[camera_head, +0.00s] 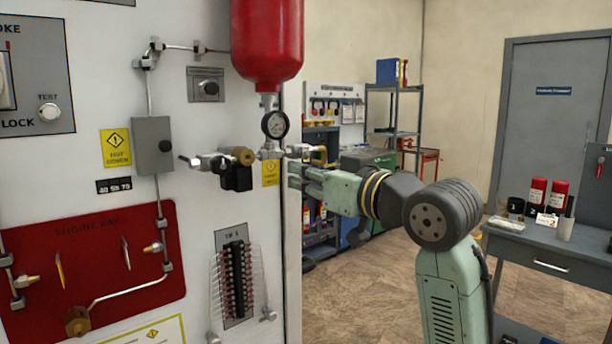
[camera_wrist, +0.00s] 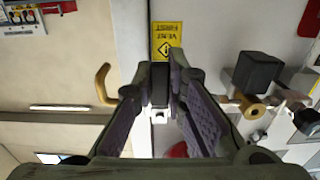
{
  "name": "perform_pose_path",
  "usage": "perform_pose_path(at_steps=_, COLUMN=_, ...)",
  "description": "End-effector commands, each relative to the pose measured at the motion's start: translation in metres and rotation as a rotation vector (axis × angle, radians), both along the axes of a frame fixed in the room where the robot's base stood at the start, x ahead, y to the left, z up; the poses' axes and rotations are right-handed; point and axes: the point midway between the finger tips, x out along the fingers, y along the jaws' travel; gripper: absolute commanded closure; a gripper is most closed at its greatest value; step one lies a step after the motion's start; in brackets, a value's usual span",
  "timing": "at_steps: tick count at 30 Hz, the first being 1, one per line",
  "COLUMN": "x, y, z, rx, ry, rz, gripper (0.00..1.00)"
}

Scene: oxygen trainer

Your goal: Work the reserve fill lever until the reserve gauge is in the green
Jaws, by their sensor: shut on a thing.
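A red bottle (camera_head: 267,40) hangs on the white panel, with a small round gauge (camera_head: 275,125) under it. The gauge's needle and green band are too small to read. My gripper (camera_head: 298,171) reaches in from the right, just below the fittings under the gauge. In the wrist view, my gripper (camera_wrist: 161,82) is shut on a dark grip (camera_wrist: 160,96), which appears to be the fill lever's. A pale metal fitting (camera_wrist: 160,118) shows just behind this grip. My fingers hide most of the lever, and its angle cannot be told.
A black valve block (camera_head: 237,174) with a brass knob sits left of my gripper. A curved brass handle (camera_wrist: 104,84) is close beside my fingers. A yellow label (camera_head: 271,172) is on the panel. A workbench (camera_head: 545,258) stands at right, with open floor between.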

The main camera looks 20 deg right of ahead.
Motion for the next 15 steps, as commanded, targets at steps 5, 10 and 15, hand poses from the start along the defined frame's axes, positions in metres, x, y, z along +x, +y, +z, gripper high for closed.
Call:
perform_pose_path(at_steps=5, x=0.0, y=-0.0003, z=0.0001, rx=-0.002, ry=-0.001, rz=0.0, gripper=1.0)
perform_pose_path(at_steps=10, x=0.0004, y=-0.0012, z=-0.0002, rx=-0.029, ry=-0.012, rz=0.0, gripper=1.0)
perform_pose_path(at_steps=15, x=0.0018, y=-0.0037, z=-0.0003, rx=-0.106, ry=-0.04, rz=0.001, gripper=1.0)
